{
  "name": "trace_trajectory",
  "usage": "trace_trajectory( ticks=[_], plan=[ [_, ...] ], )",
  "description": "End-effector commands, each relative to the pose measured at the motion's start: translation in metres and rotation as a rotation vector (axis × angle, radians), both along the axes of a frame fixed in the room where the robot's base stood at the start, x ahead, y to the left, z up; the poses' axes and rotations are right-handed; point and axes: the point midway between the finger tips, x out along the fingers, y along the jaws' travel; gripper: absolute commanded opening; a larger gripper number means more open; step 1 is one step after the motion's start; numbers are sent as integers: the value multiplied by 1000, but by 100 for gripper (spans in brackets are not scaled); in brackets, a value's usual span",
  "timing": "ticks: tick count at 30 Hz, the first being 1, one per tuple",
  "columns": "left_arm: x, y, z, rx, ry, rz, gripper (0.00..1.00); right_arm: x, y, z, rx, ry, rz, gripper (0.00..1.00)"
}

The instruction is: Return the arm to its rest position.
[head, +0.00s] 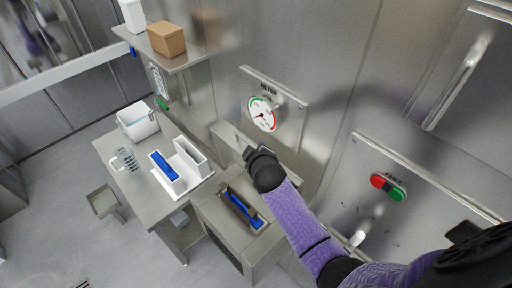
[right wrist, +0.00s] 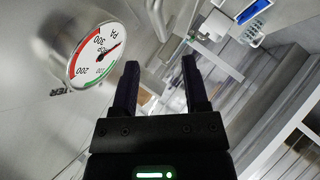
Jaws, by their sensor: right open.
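My right arm, in a purple sleeve, reaches in from the lower right of the head view. Its gripper (head: 250,154) is in front of the steel wall, below the round pressure gauge (head: 263,114). In the right wrist view the two dark fingers of the gripper (right wrist: 160,78) stand apart with nothing between them. The gauge (right wrist: 97,55) is to the left of the fingers there. My left gripper is in neither view.
A steel table (head: 112,148) at left holds a white bin (head: 138,122), a clear jug (head: 125,160) and white holders (head: 190,160). A cabinet (head: 215,222) with a blue-lined slot is below my arm. A red-green switch (head: 388,187) is on the wall. A shelf carries a cardboard box (head: 166,39).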

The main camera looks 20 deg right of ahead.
Motion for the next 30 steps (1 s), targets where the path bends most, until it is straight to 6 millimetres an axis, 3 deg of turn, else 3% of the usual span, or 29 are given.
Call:
trace_trajectory(
  ticks=[13,15,17,22,30],
  plan=[
    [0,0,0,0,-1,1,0,-2,0,1,1,0,-1,58],
    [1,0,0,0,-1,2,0,-10,1,-2,20,18,-15,58],
    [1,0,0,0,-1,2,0,-29,1,-6,63,56,-47,58],
    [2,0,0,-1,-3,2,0,-108,11,-16,246,230,-170,58],
    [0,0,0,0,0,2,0,-216,34,-2,447,480,-297,58]
  ],
)
